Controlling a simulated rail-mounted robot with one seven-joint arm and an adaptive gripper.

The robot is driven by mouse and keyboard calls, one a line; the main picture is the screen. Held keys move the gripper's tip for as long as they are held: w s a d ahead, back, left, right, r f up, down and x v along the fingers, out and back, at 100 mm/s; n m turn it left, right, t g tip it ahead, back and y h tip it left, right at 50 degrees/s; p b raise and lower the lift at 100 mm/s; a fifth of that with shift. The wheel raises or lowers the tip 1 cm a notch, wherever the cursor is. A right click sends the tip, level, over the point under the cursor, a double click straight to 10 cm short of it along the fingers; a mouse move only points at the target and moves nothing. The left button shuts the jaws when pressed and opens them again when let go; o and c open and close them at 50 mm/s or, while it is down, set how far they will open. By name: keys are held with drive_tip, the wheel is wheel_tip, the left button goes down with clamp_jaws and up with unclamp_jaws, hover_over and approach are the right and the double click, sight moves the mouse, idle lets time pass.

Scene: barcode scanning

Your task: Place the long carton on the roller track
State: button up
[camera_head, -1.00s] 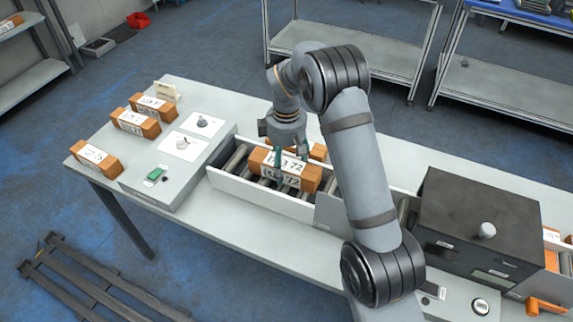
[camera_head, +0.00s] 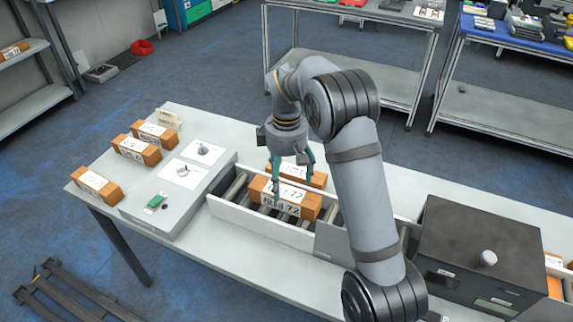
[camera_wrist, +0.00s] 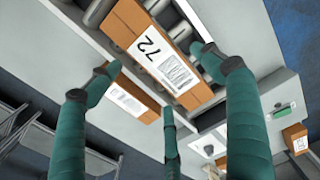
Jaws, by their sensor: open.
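A long orange-brown carton (camera_head: 285,208) with a white label marked 72 lies on the rollers of the roller track (camera_head: 240,208), between its pale side walls. The wrist view shows the same carton (camera_wrist: 150,45) resting across the rollers. My gripper (camera_head: 291,172) is above the carton, pointing down, with its green fingers spread. In the wrist view my open gripper (camera_wrist: 158,80) has nothing between its fingertips. One finger hides part of the carton's near side in the head view.
A second carton (camera_head: 312,179) lies just behind the track. Several cartons (camera_head: 137,150) stand on the table's left end, near a grey panel with a green device (camera_head: 155,201). A dark box-shaped machine (camera_head: 480,240) stands right of the track.

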sight(287, 189)
wheel_tip(287, 189, up, 6)
drive_tip(key=shift+f+p, duration=0.1)
drive_tip(key=shift+p, duration=0.2)
wheel_tip(287, 189, down, 13)
drive_tip(key=shift+r+b, duration=0.1)
drive_tip(key=shift+b, duration=0.55)
wheel_tip(287, 189, up, 5)
drive_tip(key=shift+r, duration=0.7)
